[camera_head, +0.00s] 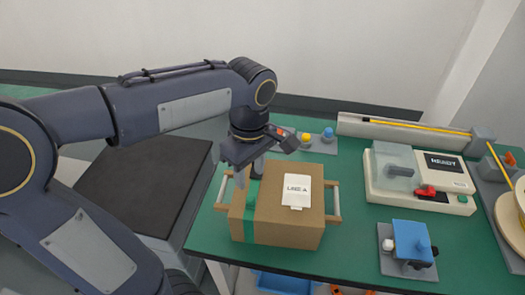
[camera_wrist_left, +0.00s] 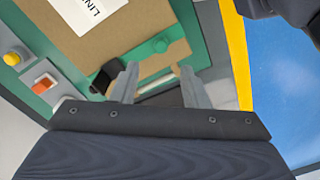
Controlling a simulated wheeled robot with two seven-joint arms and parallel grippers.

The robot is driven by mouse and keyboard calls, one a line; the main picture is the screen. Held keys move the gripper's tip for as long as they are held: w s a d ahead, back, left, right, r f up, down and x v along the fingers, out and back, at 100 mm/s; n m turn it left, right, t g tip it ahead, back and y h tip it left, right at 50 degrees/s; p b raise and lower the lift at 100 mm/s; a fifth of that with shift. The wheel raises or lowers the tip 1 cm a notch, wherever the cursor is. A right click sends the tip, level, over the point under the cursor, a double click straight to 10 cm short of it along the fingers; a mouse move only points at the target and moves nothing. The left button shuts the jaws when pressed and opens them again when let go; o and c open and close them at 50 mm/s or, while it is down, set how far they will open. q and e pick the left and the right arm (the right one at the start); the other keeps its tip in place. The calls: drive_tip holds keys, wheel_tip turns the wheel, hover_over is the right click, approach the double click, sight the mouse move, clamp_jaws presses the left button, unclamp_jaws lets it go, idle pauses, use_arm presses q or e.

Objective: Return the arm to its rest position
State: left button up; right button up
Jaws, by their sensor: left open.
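My left arm reaches in from the left in the head view. Its gripper (camera_head: 250,175) points down over the upper left part of a brown cardboard box (camera_head: 298,230). The box has a white label (camera_head: 297,191), a green strip (camera_head: 250,210) and side handles. In the left wrist view the two grey fingers of the gripper (camera_wrist_left: 160,84) are apart, with nothing held between them. The box (camera_wrist_left: 62,25) and part of its label (camera_wrist_left: 90,12) show beyond them. I cannot tell whether a finger touches the box. My right gripper is not in view.
The box stands on a green table (camera_head: 350,250). To its right are a blue-topped device (camera_head: 410,240) and a white machine reading READY (camera_head: 440,165). Yellow and blue buttons (camera_head: 328,134) are behind the box. A dark-topped block (camera_head: 140,190) stands left of the table.

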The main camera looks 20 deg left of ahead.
use_arm(q)
drive_tip(key=shift+s+a+m, duration=0.15)
drive_tip(key=shift+s+m, duration=0.15)
drive_tip(key=s+f+m+t+h, duration=0.1)
drive_tip(key=s+m+t+h, duration=0.1)
drive_tip(key=s+m, duration=0.3)
drive_tip(key=s+f+m+t+h+p, duration=0.1)
drive_tip(key=s+m+t+h, duration=0.1)
drive_tip(key=s+m+t, duration=0.2)
drive_tip(key=shift+s+f+m, duration=0.25)
drive_tip(key=shift+s+m, duration=0.65)
drive_tip(key=shift+m, duration=0.8)
drive_tip(key=shift+c, duration=0.5)
